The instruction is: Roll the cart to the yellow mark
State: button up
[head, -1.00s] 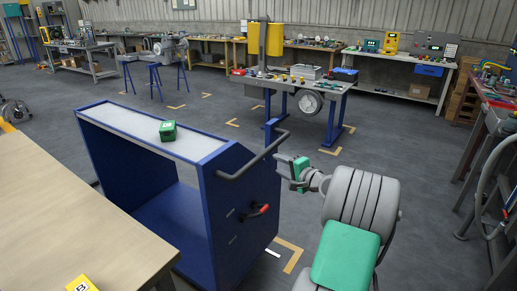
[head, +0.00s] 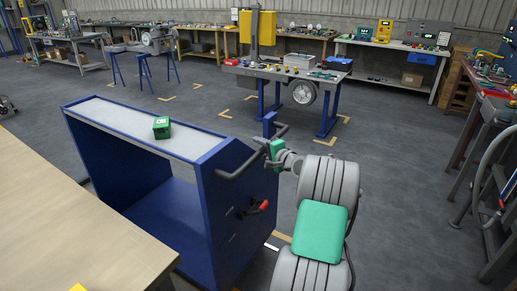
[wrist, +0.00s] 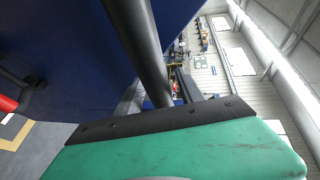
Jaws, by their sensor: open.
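The blue cart (head: 222,215) stands upright beside the wooden table, with a grey top panel and an open side. Its dark handle (head: 236,168) sticks out from the right end; in the wrist view the handle bar (wrist: 146,60) crosses just ahead of my gripper. My gripper (head: 270,150), with green parts, is open at the handle's far part; I cannot tell whether it touches. A red-tipped lever (head: 262,206) sits below the handle. Yellow-tan corner marks lie on the floor, one (head: 283,237) partly hidden behind my arm, another (head: 226,113) beyond the cart.
A green box (head: 161,128) rests on the cart top. The wooden table (head: 70,215) is close at the left. A workbench (head: 290,75) with blue legs stands beyond the cart, and another bench (head: 500,110) is at the right. Grey floor (head: 400,190) between is clear.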

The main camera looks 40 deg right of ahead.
jog(key=shift+a, duration=0.1)
grip_shut()
jog(key=shift+f, duration=0.1)
dwell(1.1)
